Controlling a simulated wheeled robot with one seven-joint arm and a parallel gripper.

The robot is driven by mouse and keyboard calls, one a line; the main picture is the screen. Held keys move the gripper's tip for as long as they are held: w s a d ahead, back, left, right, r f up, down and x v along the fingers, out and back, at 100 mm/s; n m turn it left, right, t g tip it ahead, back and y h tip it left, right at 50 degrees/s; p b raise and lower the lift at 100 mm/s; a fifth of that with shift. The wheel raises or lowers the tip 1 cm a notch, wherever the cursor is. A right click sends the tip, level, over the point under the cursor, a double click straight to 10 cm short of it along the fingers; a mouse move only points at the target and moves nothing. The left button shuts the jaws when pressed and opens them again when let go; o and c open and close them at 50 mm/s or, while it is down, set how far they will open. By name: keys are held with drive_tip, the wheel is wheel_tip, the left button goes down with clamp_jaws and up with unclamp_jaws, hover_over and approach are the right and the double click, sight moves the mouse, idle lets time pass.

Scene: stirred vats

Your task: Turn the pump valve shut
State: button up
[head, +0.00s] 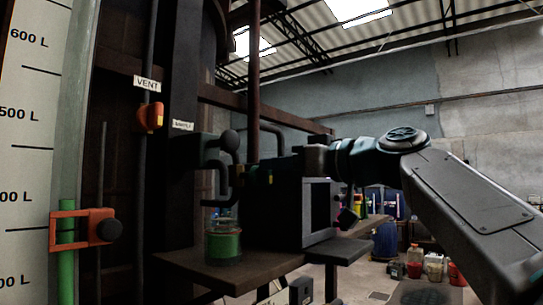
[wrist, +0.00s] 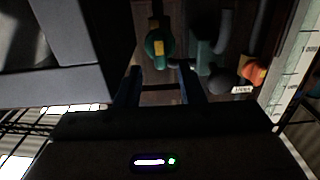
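In the wrist view, a round teal fitting with a yellow bar (wrist: 158,47), which looks like the pump valve, lies just past my fingertips and between their lines. My gripper (wrist: 160,68) is open, its two dark fingers apart with nothing seen between them. In the head view, my gripper reaches left from the arm over a black box-shaped unit, and its fingertips are hard to make out. A small yellow mark (head: 270,178) shows there, perhaps part of the valve. I cannot tell whether the fingers touch it.
A jar of green liquid (head: 223,243) stands on the brown shelf (head: 205,278). The sample tap with a black knob (head: 229,141) and an orange vent handle (head: 150,117) are to the left. The black box with a screen frame (head: 320,212) sits close below my gripper.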

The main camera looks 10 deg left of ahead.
drive_tip(key=shift+x, duration=0.9)
drive_tip(key=shift+c, duration=0.2)
